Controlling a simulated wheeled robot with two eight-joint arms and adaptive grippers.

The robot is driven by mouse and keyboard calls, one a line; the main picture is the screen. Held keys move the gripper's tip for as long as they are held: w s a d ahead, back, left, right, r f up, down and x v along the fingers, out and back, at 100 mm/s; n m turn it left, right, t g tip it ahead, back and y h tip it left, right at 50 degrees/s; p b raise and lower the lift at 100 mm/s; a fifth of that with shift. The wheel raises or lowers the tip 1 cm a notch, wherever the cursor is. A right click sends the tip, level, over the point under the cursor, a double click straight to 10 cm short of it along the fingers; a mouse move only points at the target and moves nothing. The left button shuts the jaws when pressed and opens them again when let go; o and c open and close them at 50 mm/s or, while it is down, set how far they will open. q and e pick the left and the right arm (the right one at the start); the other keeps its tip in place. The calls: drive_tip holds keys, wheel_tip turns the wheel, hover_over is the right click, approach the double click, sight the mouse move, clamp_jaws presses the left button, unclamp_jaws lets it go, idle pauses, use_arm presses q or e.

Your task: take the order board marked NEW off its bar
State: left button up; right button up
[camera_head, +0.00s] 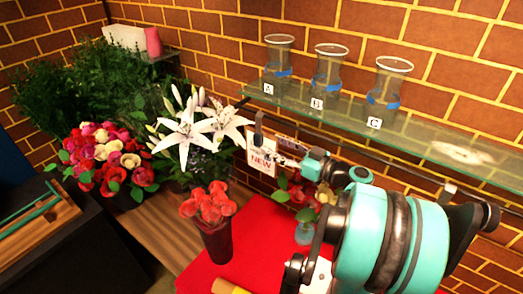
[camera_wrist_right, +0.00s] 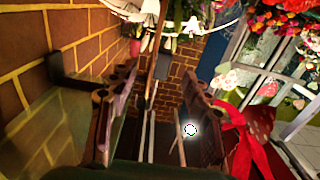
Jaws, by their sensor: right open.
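The order board marked NEW (camera_head: 262,161) is a small white card with red lettering. It hangs from a dark clip (camera_head: 259,135) at the left end of the bar under the glass shelf. My right gripper (camera_head: 286,156) is at the board's right side, its fingertips close to the card. In the right wrist view the fingers (camera_wrist_right: 157,88) are apart, and a thin brownish upright edge, probably the board seen edge-on, shows between them. I cannot tell whether either finger touches it. My left gripper is in neither view.
The glass shelf (camera_head: 425,145) above holds vases A (camera_head: 279,62), B (camera_head: 328,72) and C (camera_head: 383,90). White lilies (camera_head: 190,132) stand just left of the board. Red flowers in a dark vase (camera_head: 216,240) stand below on the red mat (camera_head: 262,225).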

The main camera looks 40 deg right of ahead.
sight(263, 140)
drive_tip(key=x, duration=0.6)
drive_tip(key=shift+w, duration=0.1)
clamp_jaws()
